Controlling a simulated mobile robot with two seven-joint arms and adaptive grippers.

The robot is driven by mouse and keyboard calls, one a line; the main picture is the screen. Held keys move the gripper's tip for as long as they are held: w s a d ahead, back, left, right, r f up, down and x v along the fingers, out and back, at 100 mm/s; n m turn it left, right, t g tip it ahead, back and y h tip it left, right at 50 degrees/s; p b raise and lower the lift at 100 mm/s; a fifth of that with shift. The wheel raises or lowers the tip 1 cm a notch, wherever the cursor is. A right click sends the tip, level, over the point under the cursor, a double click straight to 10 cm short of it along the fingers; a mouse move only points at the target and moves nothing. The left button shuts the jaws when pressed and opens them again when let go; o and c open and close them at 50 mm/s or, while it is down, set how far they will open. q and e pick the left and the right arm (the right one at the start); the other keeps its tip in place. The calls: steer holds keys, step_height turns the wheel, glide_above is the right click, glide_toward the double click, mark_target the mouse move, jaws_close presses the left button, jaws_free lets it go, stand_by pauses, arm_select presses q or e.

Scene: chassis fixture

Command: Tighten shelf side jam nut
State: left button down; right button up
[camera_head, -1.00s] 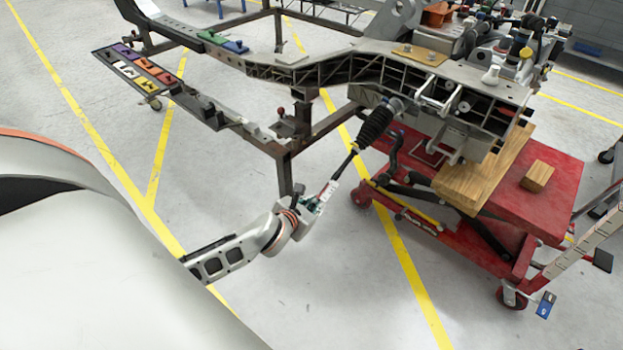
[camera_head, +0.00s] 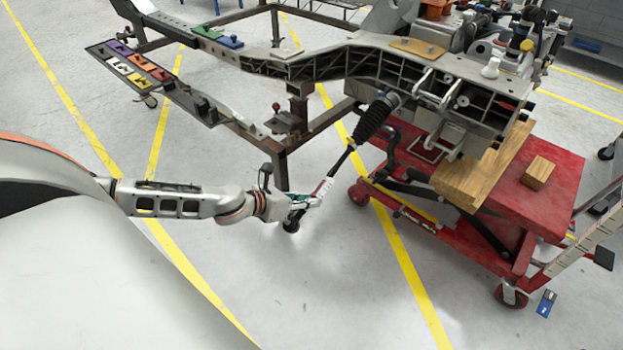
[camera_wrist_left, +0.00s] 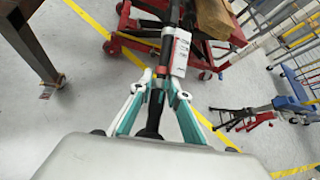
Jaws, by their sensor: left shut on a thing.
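A tie rod with a black ribbed boot (camera_head: 374,118) runs down and left from the chassis side. The rod's thin black shaft also shows in the left wrist view (camera_wrist_left: 167,20), with a red and white sleeve-like part (camera_wrist_left: 181,52) along it. My left gripper (camera_head: 306,203) is at the rod's lower outer end. In the left wrist view its two teal-and-white fingers (camera_wrist_left: 160,92) lie on both sides of the dark rod end and are shut on it. The jam nut cannot be made out; the fingers may hide it. My right gripper is not in view.
The chassis (camera_head: 310,68) rests on a brown steel frame (camera_head: 277,150), whose leg stands just behind my left gripper. A red lift cart (camera_head: 555,195) with wood blocks (camera_head: 470,180) stands at right. A tray of coloured parts (camera_head: 105,55) is at upper left. Floor in front is clear.

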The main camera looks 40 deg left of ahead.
arm_select(q)
steer(key=shift+h+b, duration=0.5)
steer(key=shift+h, duration=0.3)
steer(key=c, duration=1.9)
jaws_free()
steer(key=shift+s, duration=0.1)
steer(key=shift+v, duration=0.9)
steer(key=v, duration=1)
steer(key=shift+r, duration=0.2)
